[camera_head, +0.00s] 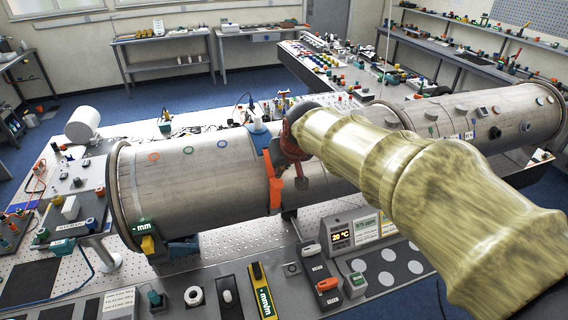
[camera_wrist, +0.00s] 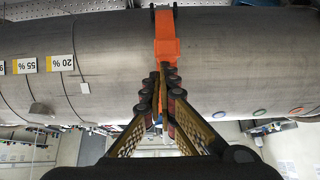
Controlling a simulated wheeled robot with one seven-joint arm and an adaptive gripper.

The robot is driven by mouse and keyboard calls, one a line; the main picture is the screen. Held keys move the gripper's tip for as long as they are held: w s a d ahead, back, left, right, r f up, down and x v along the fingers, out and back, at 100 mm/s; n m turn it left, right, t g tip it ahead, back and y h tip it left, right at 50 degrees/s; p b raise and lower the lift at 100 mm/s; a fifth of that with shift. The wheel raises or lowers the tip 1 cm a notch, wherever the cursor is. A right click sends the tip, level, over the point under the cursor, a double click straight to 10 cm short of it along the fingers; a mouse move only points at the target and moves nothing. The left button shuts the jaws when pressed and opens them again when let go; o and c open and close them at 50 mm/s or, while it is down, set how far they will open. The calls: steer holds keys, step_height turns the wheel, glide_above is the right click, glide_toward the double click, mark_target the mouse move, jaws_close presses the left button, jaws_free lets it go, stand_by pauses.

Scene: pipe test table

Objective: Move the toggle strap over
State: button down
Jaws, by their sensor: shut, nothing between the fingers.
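The orange toggle strap (camera_head: 273,187) goes around the large grey metal pipe (camera_head: 195,180), near its middle in the head view. In the wrist view the strap (camera_wrist: 167,35) runs down the pipe (camera_wrist: 110,50) from a dark bracket at the top edge. My gripper (camera_wrist: 165,78) is directly in front of the strap, with its two fingers close together and nothing visible held between them. The fingertips overlap the lower part of the strap in the picture; whether they touch it I cannot tell. In the head view my arm covers the pipe right of the strap.
The pipe lies over a perforated metal table (camera_head: 225,245). A display box (camera_head: 345,237) reading 20 °C and several small devices stand along its front. Labels reading 20 % (camera_wrist: 61,63) and 55 % are on the pipe left of my gripper.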

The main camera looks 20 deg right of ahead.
steer(key=shift+x, duration=0.8)
steer(key=shift+w+r, duration=0.1)
steer(key=shift+w, duration=0.1)
steer(key=shift+r, duration=0.1)
steer(key=shift+w+r+g+p, duration=0.15)
steer(key=shift+w+g+p, duration=0.35)
steer(key=shift+p, duration=0.75)
steer(key=shift+w+p, duration=0.35)
steer(key=shift+w, duration=0.05)
steer(key=shift+w+f, duration=0.35)
steer(key=shift+w, duration=0.55)
steer(key=shift+r, duration=0.1)
